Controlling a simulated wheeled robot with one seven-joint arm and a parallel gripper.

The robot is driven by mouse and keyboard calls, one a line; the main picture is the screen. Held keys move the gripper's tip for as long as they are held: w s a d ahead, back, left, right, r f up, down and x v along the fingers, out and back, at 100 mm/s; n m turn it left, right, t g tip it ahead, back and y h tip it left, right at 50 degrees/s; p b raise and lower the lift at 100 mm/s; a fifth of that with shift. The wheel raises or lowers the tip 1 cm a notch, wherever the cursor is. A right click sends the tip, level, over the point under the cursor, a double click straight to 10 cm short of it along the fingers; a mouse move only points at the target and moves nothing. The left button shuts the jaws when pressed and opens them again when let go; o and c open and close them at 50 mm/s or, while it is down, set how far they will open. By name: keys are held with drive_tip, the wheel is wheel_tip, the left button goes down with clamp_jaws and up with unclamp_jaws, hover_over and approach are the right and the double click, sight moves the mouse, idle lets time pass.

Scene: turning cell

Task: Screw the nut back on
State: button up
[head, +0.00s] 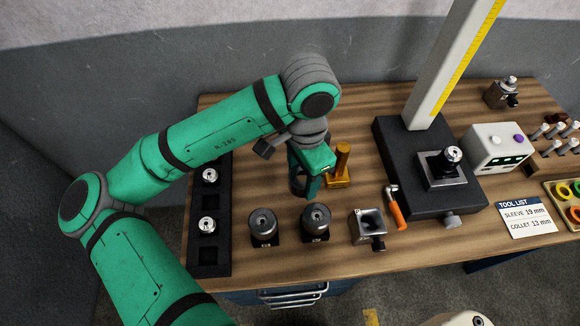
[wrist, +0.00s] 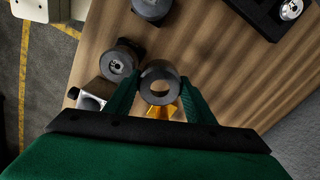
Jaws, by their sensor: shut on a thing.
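My gripper (head: 304,178) is shut on a dark grey ring-shaped nut (wrist: 147,93), one green finger on each side of it. The wrist view looks into its open round bore, which looks empty. In the head view, the gripper and arm cover most of the nut. It is left of the orange stand, and its height over the table is hard to judge. Two dark round-topped holders in black blocks, a left one (head: 263,224) and a right one (head: 315,219), stand in front of my gripper. One holder (wrist: 118,63) shows just left of the nut in the wrist view.
The orange stand (head: 341,165) is close right of my gripper. A black tray (head: 209,254) with silver-topped holders is left. A black-based column device (head: 400,140) stands right.

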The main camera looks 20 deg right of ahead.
drive_tip(key=s, duration=0.1)
drive_tip(key=s+r, duration=0.1)
drive_tip(key=s, duration=0.1)
drive_tip(key=s+r, duration=0.1)
drive_tip(key=s, duration=0.1)
drive_tip(key=shift+s+d+r, duration=0.15)
drive_tip(key=shift+d+r, duration=0.05)
drive_tip(key=shift+d, duration=0.15)
drive_tip(key=shift+a, duration=0.1)
